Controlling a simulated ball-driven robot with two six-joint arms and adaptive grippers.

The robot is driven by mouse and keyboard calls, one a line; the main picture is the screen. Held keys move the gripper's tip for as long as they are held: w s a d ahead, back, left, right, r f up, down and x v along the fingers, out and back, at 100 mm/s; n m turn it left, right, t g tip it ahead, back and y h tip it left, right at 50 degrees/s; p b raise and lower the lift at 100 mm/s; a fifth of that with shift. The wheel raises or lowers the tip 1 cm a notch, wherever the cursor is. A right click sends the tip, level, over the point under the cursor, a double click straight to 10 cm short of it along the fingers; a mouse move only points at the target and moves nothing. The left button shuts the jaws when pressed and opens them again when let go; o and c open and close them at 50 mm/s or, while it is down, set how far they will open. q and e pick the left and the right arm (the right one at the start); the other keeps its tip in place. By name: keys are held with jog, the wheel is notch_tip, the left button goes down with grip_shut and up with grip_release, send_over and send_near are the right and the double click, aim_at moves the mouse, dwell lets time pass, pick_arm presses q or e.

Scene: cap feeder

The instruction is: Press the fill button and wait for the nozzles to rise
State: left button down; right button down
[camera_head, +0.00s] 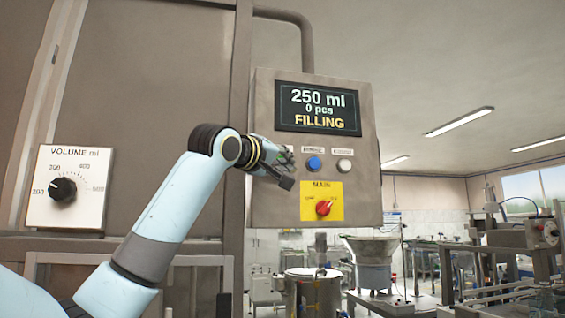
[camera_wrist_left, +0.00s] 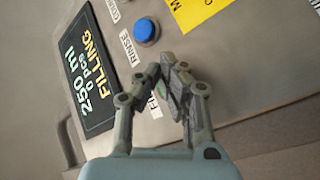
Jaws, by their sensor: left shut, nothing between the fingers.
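The grey control panel (camera_head: 360,205) carries a screen (camera_head: 318,107) reading "250 ml, 0 pcs, FILLING". My left gripper (camera_head: 284,168) is shut and empty at the panel's left side, over the place left of the blue button (camera_head: 314,164). In the left wrist view its fingers (camera_wrist_left: 172,75) lie over a label starting "FI" (camera_wrist_left: 155,106), with a small green patch between them. The fill button itself is mostly hidden, and I cannot tell whether the fingertips touch it. The nozzles are not clearly visible. My right gripper is not in view.
A white button (camera_head: 344,166) sits right of the blue one. Below is a red main switch (camera_head: 323,208) on a yellow plate. A volume dial (camera_head: 63,190) is at the left. Machinery (camera_head: 520,235) and a steel pot (camera_head: 312,290) stand at the right and below.

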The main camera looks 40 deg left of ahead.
pick_arm(q)
jog(key=shift+d, duration=0.1)
jog(key=shift+s+d, duration=0.55)
jog(key=s+d+p, duration=0.1)
jog(key=s+d, duration=0.2)
jog(key=shift+s+d, duration=0.15)
jog(key=shift+d, duration=0.25)
jog(key=shift+f, duration=0.15)
dwell(0.7)
